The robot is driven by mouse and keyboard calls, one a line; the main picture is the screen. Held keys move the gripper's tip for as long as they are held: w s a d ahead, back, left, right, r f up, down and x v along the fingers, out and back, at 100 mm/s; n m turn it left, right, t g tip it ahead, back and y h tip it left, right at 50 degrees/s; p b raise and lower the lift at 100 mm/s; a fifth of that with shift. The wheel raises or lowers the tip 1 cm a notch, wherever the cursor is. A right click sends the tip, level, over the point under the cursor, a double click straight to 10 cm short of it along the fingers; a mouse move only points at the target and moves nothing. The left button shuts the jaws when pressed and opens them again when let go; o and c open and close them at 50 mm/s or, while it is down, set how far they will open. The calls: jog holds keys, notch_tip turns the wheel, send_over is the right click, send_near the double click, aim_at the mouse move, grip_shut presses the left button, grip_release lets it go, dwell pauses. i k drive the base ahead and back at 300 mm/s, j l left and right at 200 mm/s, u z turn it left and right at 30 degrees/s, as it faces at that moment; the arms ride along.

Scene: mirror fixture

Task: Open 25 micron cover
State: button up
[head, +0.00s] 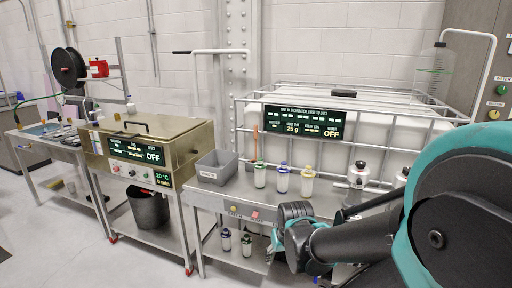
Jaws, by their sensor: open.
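I cannot read a 25 micron label on anything in view. A brass-coloured box (190,150) stands on a metal table at the left. Its flat lid (165,128) looks shut and has a dark handle (131,126) on top. A dark panel on its front reads OFF. A large white tank (400,150) in a metal cage stands at the right, its panel (304,122) also reading OFF. My arm, dark with teal joints, reaches in from the right in front of the middle table. Its fingertips cannot be made out.
A grey bin (217,167) and several small bottles (282,179) stand on the middle metal table (229,196). A black bucket (149,208) sits under the brass box. A side table (53,131) with tools is at far left. Open floor lies at the lower left.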

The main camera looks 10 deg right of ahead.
aim_at(356, 175)
jog(key=i+l+z, duration=0.15)
jog(key=z, duration=0.85)
